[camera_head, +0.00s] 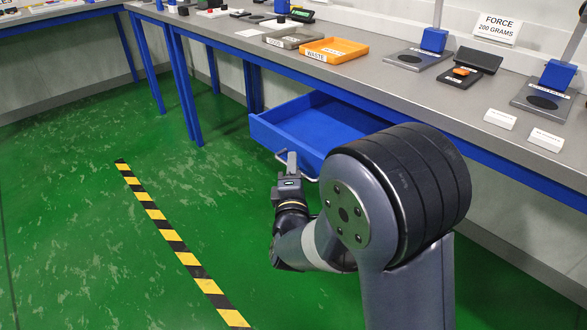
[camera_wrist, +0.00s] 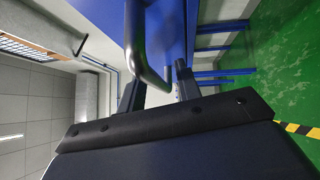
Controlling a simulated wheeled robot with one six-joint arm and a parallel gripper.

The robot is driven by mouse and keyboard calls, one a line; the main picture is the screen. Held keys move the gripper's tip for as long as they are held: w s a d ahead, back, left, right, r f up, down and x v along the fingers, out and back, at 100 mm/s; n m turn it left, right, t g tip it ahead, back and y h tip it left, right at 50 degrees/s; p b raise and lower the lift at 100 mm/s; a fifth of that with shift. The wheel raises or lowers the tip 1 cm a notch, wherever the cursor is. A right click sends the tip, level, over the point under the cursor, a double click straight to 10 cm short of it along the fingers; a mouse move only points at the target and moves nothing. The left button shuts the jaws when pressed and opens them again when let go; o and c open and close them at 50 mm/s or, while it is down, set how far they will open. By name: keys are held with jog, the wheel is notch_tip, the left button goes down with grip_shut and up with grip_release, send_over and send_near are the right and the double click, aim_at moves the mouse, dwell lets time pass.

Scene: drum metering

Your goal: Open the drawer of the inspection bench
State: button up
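The blue drawer (camera_head: 330,127) of the bench stands pulled well out below the worktop, and its inside looks empty where I can see it. Its grey bar handle (camera_head: 281,157) is on the front panel, partly hidden by my gripper (camera_head: 291,165). In the wrist view the curved handle (camera_wrist: 152,75) reaches in between the two dark fingers of my gripper (camera_wrist: 158,82). The fingers stand apart, with a gap wider than the bar, so the gripper looks open around the handle. Contact with the bar is hard to judge.
The grey worktop (camera_head: 400,88) carries an orange waste tray (camera_head: 334,50), a grey tray (camera_head: 291,38) and blue-and-black test devices (camera_head: 433,40). Blue bench legs (camera_head: 180,80) stand left of the drawer. Green floor with a striped line (camera_head: 160,222) is clear at left.

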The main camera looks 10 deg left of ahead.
jog(key=s+d+f+p, duration=0.1)
jog(key=s, duration=0.9)
jog(key=shift+s+d+f, duration=0.25)
jog(key=shift+s, duration=0.1)
jog(key=shift+w, duration=0.15)
jog(key=w, duration=0.3)
jog(key=w+a+r, duration=0.1)
jog(key=w, duration=0.3)
jog(key=w+b, duration=0.1)
jog(key=w, duration=0.2)
jog(key=shift+w+a+r, duration=0.15)
jog(key=shift+a+r, duration=0.05)
jog(key=shift+w, duration=0.2)
jog(key=shift+d, duration=0.1)
